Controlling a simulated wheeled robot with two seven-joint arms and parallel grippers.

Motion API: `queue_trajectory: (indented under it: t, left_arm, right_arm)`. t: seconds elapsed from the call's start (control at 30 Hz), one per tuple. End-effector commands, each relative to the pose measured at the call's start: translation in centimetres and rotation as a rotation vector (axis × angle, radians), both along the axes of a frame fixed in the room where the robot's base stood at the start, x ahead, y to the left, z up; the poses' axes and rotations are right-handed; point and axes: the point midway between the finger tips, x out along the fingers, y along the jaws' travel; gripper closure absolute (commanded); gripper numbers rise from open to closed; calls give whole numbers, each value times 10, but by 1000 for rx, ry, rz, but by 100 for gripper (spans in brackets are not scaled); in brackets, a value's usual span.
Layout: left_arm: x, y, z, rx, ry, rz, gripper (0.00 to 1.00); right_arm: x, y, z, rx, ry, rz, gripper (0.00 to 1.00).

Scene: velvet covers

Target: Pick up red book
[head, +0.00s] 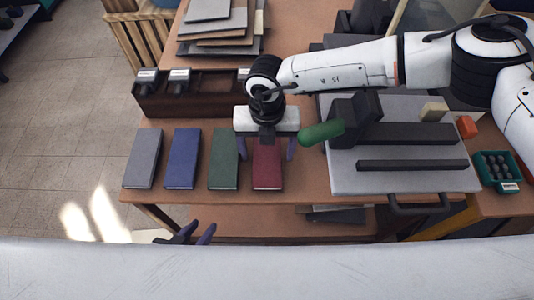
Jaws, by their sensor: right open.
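The red book (268,175) lies flat on the brown table, at the right end of a row of books. My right gripper (267,152) is above its far part and hides that end. Its two purple fingers are spread, one to each side of the book, with nothing between them that I can see gripped. I cannot tell how high the fingertips are above the table. My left gripper (192,235) shows only partly at the table's front edge, low in the view. Its opening is unclear.
Green (223,160), blue (183,160) and grey (143,160) books lie left of the red one. A dark wooden organiser (200,102) stands behind. A green-handled tool (321,132) and a grey board (400,180) with dark bars are close to the right.

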Motion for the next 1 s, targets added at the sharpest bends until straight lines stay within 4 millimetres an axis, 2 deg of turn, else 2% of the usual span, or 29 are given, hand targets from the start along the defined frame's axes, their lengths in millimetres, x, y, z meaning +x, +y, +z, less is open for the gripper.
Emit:
queue_trajectory:
  t: [0.2,0.5,0.77,0.87,1.0]
  left_arm:
    - [0,0,0,0,0,0,69]
    - [0,0,0,0,0,0,69]
    - [0,0,0,0,0,0,69]
    - [0,0,-1,0,0,0,69]
    - [0,0,-4,0,0,0,69]
  right_arm:
    - [0,0,-1,0,0,1,23]
    - [0,0,0,1,0,1,72]
    - [1,1,4,2,-1,1,72]
    - [1,1,16,2,-2,1,72]
    - [2,0,43,3,-4,1,72]
